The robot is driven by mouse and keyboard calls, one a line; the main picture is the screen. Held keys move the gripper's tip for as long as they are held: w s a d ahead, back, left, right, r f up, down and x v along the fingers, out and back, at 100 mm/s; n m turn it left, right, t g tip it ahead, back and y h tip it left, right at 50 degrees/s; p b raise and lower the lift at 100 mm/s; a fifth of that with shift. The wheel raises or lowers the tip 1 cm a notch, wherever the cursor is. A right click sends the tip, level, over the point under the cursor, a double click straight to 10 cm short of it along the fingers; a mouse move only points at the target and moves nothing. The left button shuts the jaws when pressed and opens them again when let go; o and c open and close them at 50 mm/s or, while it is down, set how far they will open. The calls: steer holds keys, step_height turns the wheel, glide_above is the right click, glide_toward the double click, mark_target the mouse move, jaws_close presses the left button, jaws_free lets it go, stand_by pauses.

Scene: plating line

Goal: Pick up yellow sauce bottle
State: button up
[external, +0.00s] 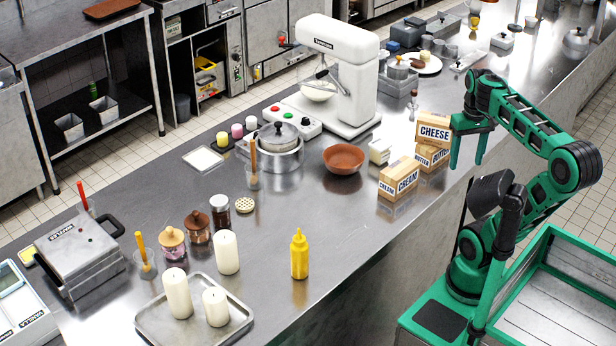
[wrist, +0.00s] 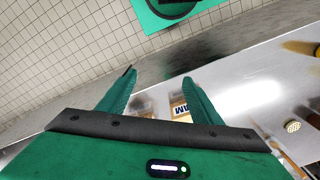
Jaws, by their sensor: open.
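The yellow sauce bottle (external: 299,257) stands upright on the steel counter near its front edge, right of the white candles. A yellow shape cut off at the right edge of the wrist view (wrist: 306,47) appears to be this bottle. My gripper (external: 467,158) is at the right, beside the cheese and butter boxes and far from the bottle. Its two fingers are apart in the wrist view (wrist: 159,77), with nothing held between them.
A tray (external: 150,321) with candles is left of the bottle. The counter right of the bottle is clear.

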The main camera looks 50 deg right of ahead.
steer(key=w+a+f+n+t+h, duration=0.1)
steer(key=w+a+n+h, duration=0.1)
steer(key=w+a+n, duration=0.35)
steer(key=w+a+f+n+t+h, duration=0.1)
steer(key=w+a+f+n, duration=0.1)
steer(key=w+n, duration=0.65)
step_height(320, 180, up, 4)
steer(key=n+t+y, duration=0.5)
steer(key=n+t, duration=0.6)
steer(key=n, duration=1.9)
glide_above(306, 252)
steer(key=s+d, duration=0.1)
steer(key=s, duration=0.3)
step_height(306, 252, down, 10)
steer(key=shift+s, duration=0.15)
steer(key=shift+f, duration=0.4)
steer(key=shift+w+a+f, duration=0.1)
steer(key=shift+w+f, duration=0.15)
steer(key=x, duration=0.5)
steer(key=shift+r, duration=0.1)
steer(key=shift+r+x, duration=0.15)
steer(key=shift+x, duration=1.2)
steer(key=shift+r+x, duration=0.15)
steer(key=shift+x, duration=1.2)
steer(key=shift+w, duration=0.15)
